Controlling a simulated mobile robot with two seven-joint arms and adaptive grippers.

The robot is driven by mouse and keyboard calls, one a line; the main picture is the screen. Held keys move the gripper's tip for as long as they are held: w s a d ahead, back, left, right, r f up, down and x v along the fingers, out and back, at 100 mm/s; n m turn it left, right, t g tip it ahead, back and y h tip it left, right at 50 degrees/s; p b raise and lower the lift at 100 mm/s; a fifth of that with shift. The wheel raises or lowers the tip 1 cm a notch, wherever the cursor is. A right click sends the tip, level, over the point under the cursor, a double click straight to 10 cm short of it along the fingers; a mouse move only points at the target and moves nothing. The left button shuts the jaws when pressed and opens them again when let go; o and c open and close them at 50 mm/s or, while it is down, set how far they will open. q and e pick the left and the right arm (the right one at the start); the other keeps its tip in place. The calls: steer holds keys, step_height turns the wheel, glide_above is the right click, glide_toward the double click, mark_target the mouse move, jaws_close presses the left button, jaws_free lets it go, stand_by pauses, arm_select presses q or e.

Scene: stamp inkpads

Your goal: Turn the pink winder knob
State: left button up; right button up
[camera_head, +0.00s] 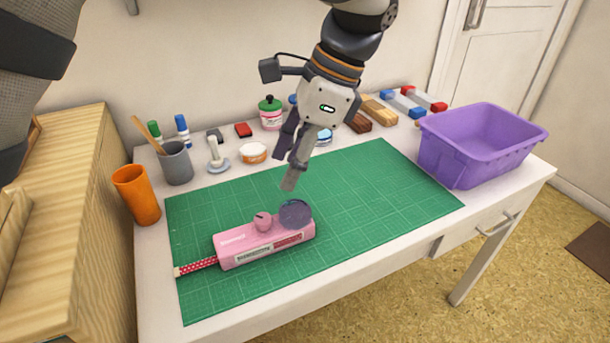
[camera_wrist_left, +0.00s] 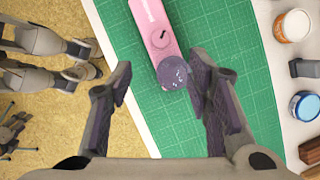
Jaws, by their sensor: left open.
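A pink winder (camera_head: 240,241) lies on the green mat, with a red-and-white dotted strip (camera_head: 197,265) coming out of its left end. Its small round pink knob (camera_head: 263,221) stands on top and shows a dark mark in the left wrist view (camera_wrist_left: 163,38). A dark purple round disc (camera_head: 295,214) is at the winder's right end; it also shows in the left wrist view (camera_wrist_left: 173,73). My left gripper (camera_head: 288,168) is open and empty above and behind the winder, apart from the knob. In the left wrist view the disc shows between its fingers. My right gripper is not seen.
The green mat (camera_head: 390,200) is clear right of the winder. A purple bin (camera_head: 455,158) stands at the right. An orange cup (camera_head: 136,195) and a grey pen cup (camera_head: 176,163) stand at the left. Jars, inkpads and stamps line the back of the white table.

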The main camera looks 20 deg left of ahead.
mark_target(264, 218)
arm_select(q)
steer(key=x, duration=1.2)
steer(key=shift+a, duration=0.1)
steer(key=shift+r, duration=0.1)
